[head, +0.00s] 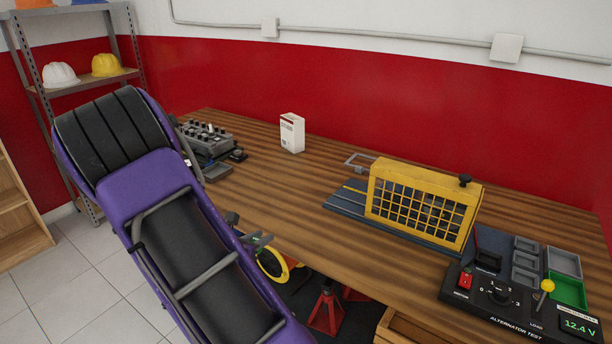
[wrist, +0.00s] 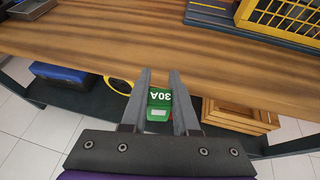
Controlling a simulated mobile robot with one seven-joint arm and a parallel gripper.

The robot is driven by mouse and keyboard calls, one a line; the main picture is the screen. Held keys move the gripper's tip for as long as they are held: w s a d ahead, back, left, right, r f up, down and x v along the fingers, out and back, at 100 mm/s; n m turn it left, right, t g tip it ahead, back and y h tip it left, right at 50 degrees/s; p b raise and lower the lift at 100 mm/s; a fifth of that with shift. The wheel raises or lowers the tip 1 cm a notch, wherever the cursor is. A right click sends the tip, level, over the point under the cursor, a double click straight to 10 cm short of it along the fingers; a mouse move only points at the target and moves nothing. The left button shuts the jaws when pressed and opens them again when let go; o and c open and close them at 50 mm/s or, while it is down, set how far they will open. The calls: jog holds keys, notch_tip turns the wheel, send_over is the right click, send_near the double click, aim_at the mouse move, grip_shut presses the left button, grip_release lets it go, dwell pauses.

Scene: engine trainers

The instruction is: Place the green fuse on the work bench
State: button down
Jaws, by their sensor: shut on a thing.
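The green fuse (wrist: 159,103), marked 30A, is between the two fingers of my gripper (wrist: 160,80) in the wrist view. My gripper is shut on it. In the head view, my gripper (head: 257,240) is partly hidden behind my purple arm, close to the front edge of the bench, and the fuse is too small to make out clearly. The work bench (head: 290,190) has a brown wooden top; in the wrist view its top (wrist: 130,45) lies beyond the fingertips. The fuse appears in front of the bench's front edge, over the lower shelf area.
On the bench are a yellow caged unit (head: 420,200), an alternator test panel (head: 510,300) with grey and green trays, a white box (head: 292,132) and a grey device (head: 207,140). The left-middle top is clear. A wooden crate (wrist: 240,115) sits below.

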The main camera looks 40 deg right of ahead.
jog(key=s+d+r+m+g+h, duration=0.1)
jog(key=s+d+r, duration=0.2)
jog(key=d, duration=0.5)
jog(key=s+d+r+m+g, duration=0.1)
jog(key=s+d+r, duration=0.15)
jog(key=d, duration=0.55)
send_over(328, 243)
notch_tip(328, 243, down, 6)
jog(key=shift+r+b, duration=0.1)
jog(key=shift+b, duration=0.2)
jog(key=shift+f, duration=2.1)
jog(key=shift+b, duration=0.3)
jog(key=shift+f, duration=0.25)
jog(key=c, duration=0.7)
grip_release()
jog(key=shift+r, duration=0.1)
jog(key=shift+r, duration=0.1)
